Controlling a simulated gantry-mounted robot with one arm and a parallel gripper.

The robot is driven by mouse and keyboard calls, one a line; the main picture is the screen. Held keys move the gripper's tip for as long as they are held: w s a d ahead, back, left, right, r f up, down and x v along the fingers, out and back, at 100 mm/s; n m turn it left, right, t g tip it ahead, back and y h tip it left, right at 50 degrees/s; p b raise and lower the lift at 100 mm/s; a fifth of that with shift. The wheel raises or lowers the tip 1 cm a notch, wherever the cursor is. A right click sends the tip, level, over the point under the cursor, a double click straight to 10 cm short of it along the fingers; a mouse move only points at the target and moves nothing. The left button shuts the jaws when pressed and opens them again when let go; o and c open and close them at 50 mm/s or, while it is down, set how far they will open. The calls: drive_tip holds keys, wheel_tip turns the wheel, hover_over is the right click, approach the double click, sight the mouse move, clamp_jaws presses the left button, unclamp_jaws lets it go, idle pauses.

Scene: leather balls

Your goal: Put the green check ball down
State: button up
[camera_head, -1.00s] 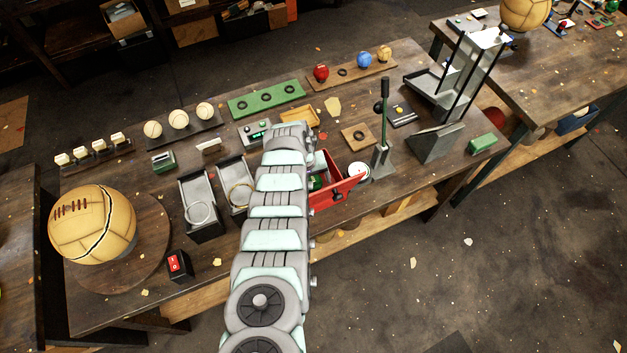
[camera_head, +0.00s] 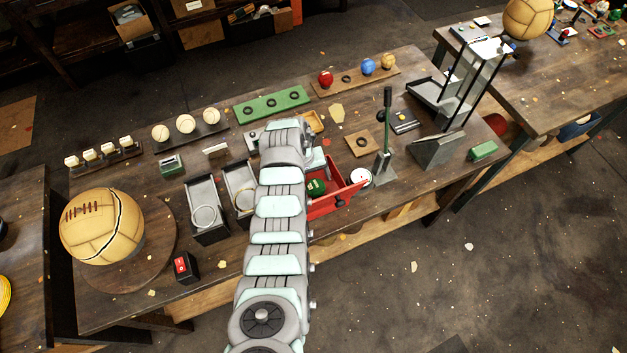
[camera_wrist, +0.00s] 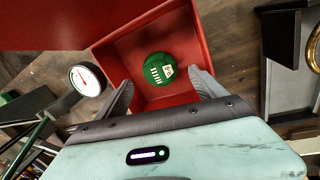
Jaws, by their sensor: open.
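The green check ball (camera_wrist: 159,68) lies in the red tray (camera_wrist: 120,48), with a white mark and white bars showing on its top. It also shows in the head view (camera_head: 316,187), partly behind my arm. My gripper (camera_wrist: 159,92) is open and empty at the near side of the tray. Its fingertips stand apart, left and right of the ball and a little nearer the camera, with no visible contact. In the head view my arm hides the gripper's fingers.
A white round gauge (camera_wrist: 87,80) stands just left of the tray in the wrist view. A lever press (camera_head: 385,140) is right of the red tray in the head view. Metal chutes (camera_head: 207,210) lie to the left. A large leather ball (camera_head: 102,226) sits on a round board.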

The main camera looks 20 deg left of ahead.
sight(309, 186)
wheel_tip(309, 186, up, 6)
drive_tip(key=shift+s+a, duration=0.3)
drive_tip(key=shift+a, duration=0.15)
idle(1.3)
